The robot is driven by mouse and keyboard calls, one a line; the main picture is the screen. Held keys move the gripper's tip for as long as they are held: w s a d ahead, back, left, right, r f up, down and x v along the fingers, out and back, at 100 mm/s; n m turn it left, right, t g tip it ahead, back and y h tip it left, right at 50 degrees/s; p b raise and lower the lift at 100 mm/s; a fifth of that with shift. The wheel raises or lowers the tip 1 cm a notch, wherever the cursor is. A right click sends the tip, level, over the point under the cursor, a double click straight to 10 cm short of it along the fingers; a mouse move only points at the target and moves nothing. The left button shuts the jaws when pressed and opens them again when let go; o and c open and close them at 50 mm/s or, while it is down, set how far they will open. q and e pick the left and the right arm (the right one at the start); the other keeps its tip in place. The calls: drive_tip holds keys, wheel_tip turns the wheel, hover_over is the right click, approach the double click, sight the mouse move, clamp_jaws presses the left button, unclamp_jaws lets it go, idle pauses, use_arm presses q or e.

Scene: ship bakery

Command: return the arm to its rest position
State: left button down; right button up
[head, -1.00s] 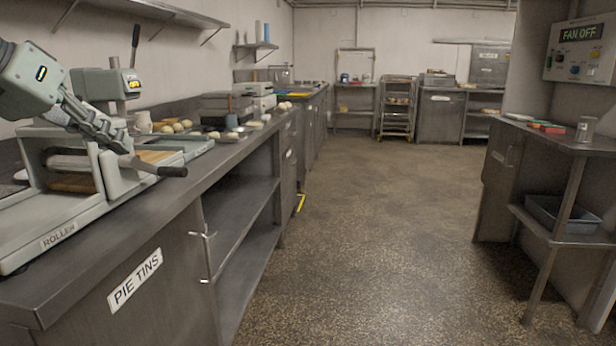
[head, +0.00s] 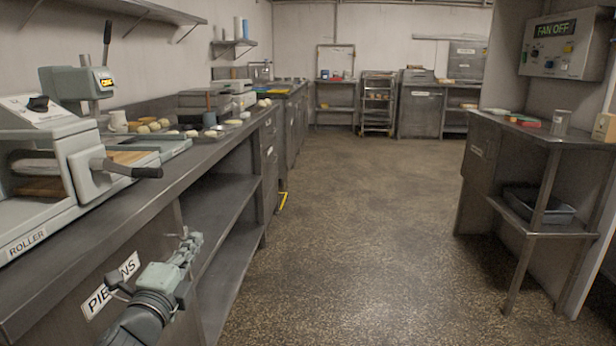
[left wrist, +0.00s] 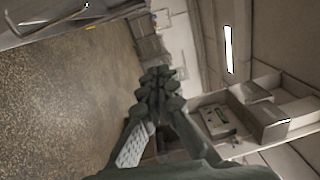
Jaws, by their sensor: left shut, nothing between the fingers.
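My left gripper (head: 186,246) is in the lower left of the head view, below the worktop edge and in front of the cabinet marked with the PIE TINS label (head: 110,286). It is shut and empty, its fingers pointing forward and slightly up. In the left wrist view the fingers (left wrist: 158,88) meet at their tips, with the floor to the left and shelving and a wall to the right. My right gripper is in neither view.
The roller machine (head: 60,175) with its dark handle stands on the left worktop (head: 190,155). Dough pieces lie farther along it. An open lower shelf (head: 225,210) is beside my gripper. A side counter (head: 545,132) stands at right. The floor (head: 350,240) between is clear.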

use_arm(q)
drive_tip(key=s+a+f+n+g+y, duration=0.2)
drive_tip(key=s+a+f+n+g, duration=0.3)
drive_tip(key=f, duration=0.7)
drive_tip(key=s+f+n+g+y, duration=0.25)
drive_tip(key=s+f+n, duration=0.35)
drive_tip(key=f, duration=0.6)
drive_tip(key=s+f+n+g, duration=0.3)
drive_tip(key=s+f, duration=0.5)
drive_tip(key=s, duration=0.3)
drive_tip(key=s+f+n+g+h, duration=0.1)
drive_tip(key=s+f+n+g, duration=0.3)
drive_tip(key=s+f, duration=0.4)
drive_tip(key=s+g, duration=0.1)
drive_tip(key=s, duration=0.2)
drive_tip(key=shift+d, duration=0.3)
